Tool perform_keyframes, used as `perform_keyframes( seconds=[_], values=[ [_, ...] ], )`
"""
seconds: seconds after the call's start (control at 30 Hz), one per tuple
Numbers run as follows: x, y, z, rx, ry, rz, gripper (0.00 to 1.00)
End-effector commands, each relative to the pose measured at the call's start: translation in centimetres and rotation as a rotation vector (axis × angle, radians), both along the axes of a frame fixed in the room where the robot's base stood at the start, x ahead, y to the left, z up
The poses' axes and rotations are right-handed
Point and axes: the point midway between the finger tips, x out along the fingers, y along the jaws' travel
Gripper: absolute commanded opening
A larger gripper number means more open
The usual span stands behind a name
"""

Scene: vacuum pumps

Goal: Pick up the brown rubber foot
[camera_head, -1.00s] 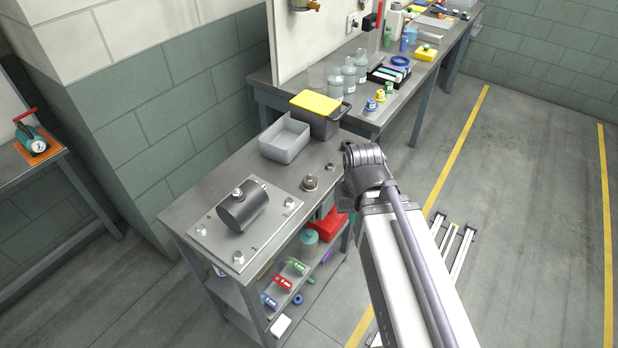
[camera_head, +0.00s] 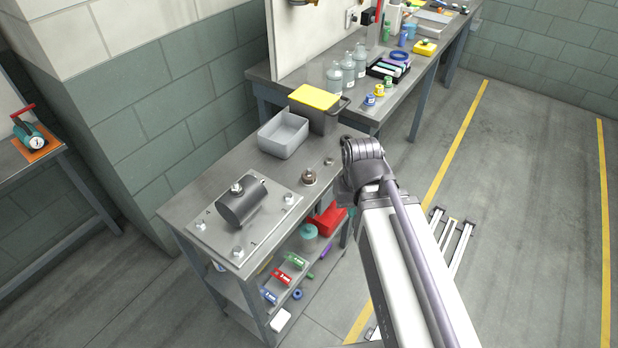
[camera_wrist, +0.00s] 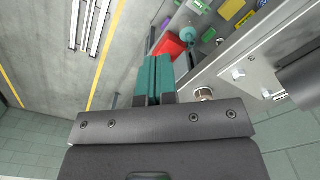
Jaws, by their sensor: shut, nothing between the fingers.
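A small round brown piece with a metal top, which looks like the brown rubber foot (camera_head: 309,178), stands on the grey workbench (camera_head: 225,172) right of the pump plate. It also seems to show in the wrist view (camera_wrist: 204,94), just right of my fingers. My gripper (camera_wrist: 155,66) has teal fingers pressed together with nothing between them. It is apart from the brown piece.
A dark cylinder (camera_head: 241,204) sits on a bolted metal plate (camera_head: 205,232) at the bench's near end. A grey bin (camera_head: 283,136) stands behind the brown piece, and a small metal part (camera_head: 329,161) lies nearby. A red box (camera_head: 327,221) is on the shelf below.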

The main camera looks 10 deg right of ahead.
Motion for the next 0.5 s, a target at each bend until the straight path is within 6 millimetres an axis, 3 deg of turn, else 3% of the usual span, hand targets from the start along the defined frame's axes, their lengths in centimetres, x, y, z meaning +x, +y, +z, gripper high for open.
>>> perform_keyframes(
  seconds=[0.07,0.5],
  values=[
    [0.00,0.00,0.00,0.000,0.000,0.000,0.01],
    [0.00,0.00,0.00,0.000,0.000,0.000,0.43]
  ],
)
